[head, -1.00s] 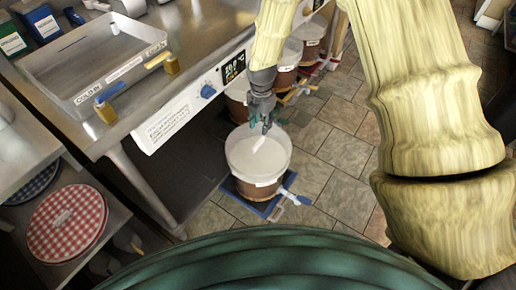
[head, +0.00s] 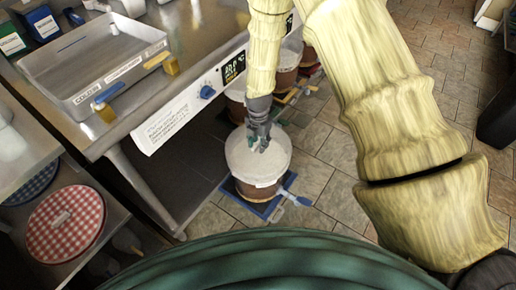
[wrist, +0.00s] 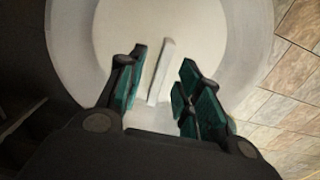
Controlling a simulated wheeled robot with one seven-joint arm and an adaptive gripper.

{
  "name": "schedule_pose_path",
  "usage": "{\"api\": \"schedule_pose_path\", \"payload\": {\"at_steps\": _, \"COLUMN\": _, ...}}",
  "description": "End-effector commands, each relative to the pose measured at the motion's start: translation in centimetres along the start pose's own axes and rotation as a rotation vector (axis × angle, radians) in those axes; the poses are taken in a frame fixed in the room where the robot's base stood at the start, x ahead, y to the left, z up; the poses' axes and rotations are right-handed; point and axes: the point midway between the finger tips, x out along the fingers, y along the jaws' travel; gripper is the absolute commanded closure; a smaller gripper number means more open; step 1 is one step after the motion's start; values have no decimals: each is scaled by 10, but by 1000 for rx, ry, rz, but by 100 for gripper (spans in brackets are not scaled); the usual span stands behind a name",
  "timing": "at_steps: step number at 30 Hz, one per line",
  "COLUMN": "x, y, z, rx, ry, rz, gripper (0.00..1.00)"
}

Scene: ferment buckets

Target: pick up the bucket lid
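The bucket lid (head: 240,160) is a round white disc inside the rim of the nearest bucket (head: 256,190) on the floor. In the wrist view, the lid (wrist: 205,35) carries a pale raised bar handle (wrist: 161,72). My gripper (head: 262,146) points down over the lid. In the wrist view, my gripper (wrist: 163,80) is open, with its dark, green-padded fingers on either side of the bar and gaps between. I cannot tell how far the fingertips are above the lid. In the head view, the gripper hides the bar.
A steel counter (head: 130,125) with a metal tray (head: 60,90) stands left of the bucket. More buckets (head: 287,65) stand behind it. A red checked disc (head: 65,225) lies on a low shelf. Tiled floor (head: 335,150) to the right is open.

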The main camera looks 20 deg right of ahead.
Motion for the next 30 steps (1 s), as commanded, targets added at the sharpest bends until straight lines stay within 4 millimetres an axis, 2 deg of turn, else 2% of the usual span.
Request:
{"api": "schedule_pose_path", "payload": {"at_steps": 6, "x": 0, "y": 0, "z": 0, "rx": 0, "ry": -1, "rz": 0, "gripper": 67}}
{"api": "schedule_pose_path", "payload": {"at_steps": 12, "x": 0, "y": 0, "z": 0, "rx": 0, "ry": -1, "rz": 0, "gripper": 100}}
{"api": "schedule_pose_path", "payload": {"at_steps": 23, "x": -1, "y": 0, "z": 0, "rx": 0, "ry": -1, "rz": 1, "gripper": 100}}
{"api": "schedule_pose_path", "payload": {"at_steps": 30, "x": -19, "y": 1, "z": 1, "rx": 0, "ry": -2, "rz": 3, "gripper": 100}}
